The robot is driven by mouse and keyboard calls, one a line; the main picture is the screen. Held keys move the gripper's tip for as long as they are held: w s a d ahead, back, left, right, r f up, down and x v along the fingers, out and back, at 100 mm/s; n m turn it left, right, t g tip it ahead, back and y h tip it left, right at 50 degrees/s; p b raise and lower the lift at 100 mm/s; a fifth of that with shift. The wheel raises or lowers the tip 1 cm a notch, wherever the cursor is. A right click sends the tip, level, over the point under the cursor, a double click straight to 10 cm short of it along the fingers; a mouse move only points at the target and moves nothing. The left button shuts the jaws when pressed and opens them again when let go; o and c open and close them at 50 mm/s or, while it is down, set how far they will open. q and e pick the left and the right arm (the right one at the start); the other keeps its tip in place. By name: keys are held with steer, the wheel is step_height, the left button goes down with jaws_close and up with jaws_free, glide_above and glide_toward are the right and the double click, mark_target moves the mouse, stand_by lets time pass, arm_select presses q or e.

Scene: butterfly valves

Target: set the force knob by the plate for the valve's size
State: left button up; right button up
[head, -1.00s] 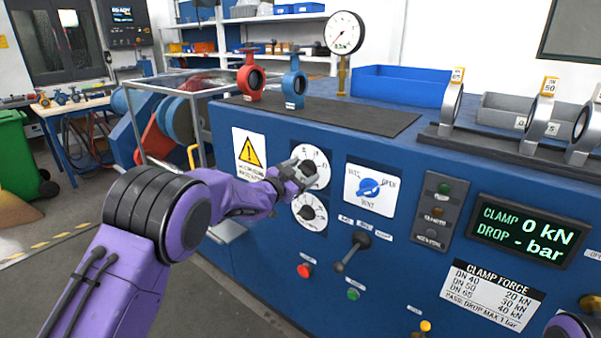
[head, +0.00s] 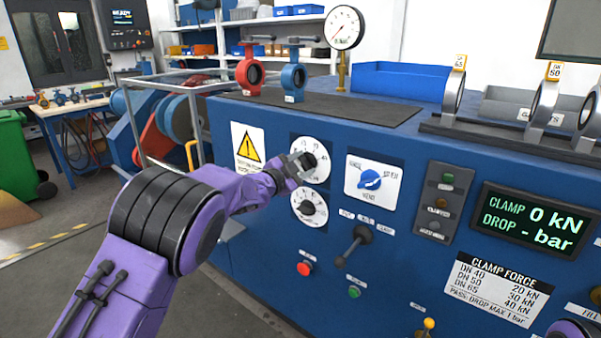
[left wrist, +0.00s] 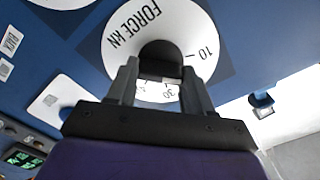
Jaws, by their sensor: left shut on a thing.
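My left gripper (head: 302,163) is shut on the black force knob (left wrist: 160,52) at the centre of the upper white dial (head: 320,174). The left wrist view shows "FORCE kN" on this dial (left wrist: 125,40), with 10 and 30 legible; the fingers hide part of the scale and I cannot read the setting. The clamp force plate (head: 497,288) lists DN 40 20 kN, DN 50 30 kN, DN 65 40 kN. A red valve (head: 249,75) and a blue valve (head: 293,77) stand upright on the bench top; their size tags are too small to read. My right gripper is out of view.
Below is a second white dial (head: 310,208). To the right are a blue selector knob (head: 370,180), a black lever (head: 354,245) and a display (head: 535,219) reading clamp 0 kN. A pressure gauge (head: 343,28) stands behind. Rings tagged 65 and 50 stand at the right.

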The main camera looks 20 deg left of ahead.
arm_select(q)
steer(key=shift+f+m+b, duration=0.1)
steer(key=shift+m+b, duration=1.45)
steer(key=shift+m, duration=0.55)
steer(key=o, duration=1)
steer(key=shift+o, duration=0.2)
steer(key=b+v, duration=0.1)
steer(key=v, duration=0.9)
steer(key=shift+s, duration=0.3)
steer(key=shift+a, duration=0.1)
